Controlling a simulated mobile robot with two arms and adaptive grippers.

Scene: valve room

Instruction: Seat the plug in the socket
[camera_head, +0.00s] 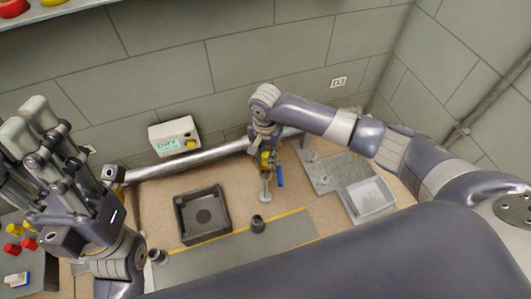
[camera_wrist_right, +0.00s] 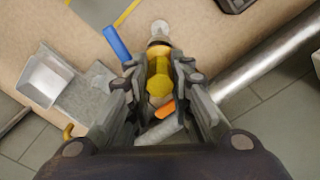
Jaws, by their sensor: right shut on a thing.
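My right gripper (camera_head: 265,158) is shut on a yellow piece, which I take for the plug; it also shows between the fingers in the right wrist view (camera_wrist_right: 158,82). A grey stem with a pale round end (camera_head: 265,197) shows beyond the fingertips; I cannot tell whether it belongs to the held piece. A blue bar (camera_head: 280,176) is beside the fingers. I cannot tell which part is the socket; a small dark cup (camera_head: 257,225) stands on the bench nearby, apart from the gripper. My left gripper (camera_head: 30,120) is raised at the left, open and empty.
A black square tray (camera_head: 181,210) sits left of the cup. A metal pipe (camera_head: 190,159) runs along the back, below a cream display box (camera_head: 174,136). A grey bin (camera_head: 368,197) and metal plate (camera_head: 325,174) are at the right. Red and yellow knobs (camera_head: 14,230) are far left.

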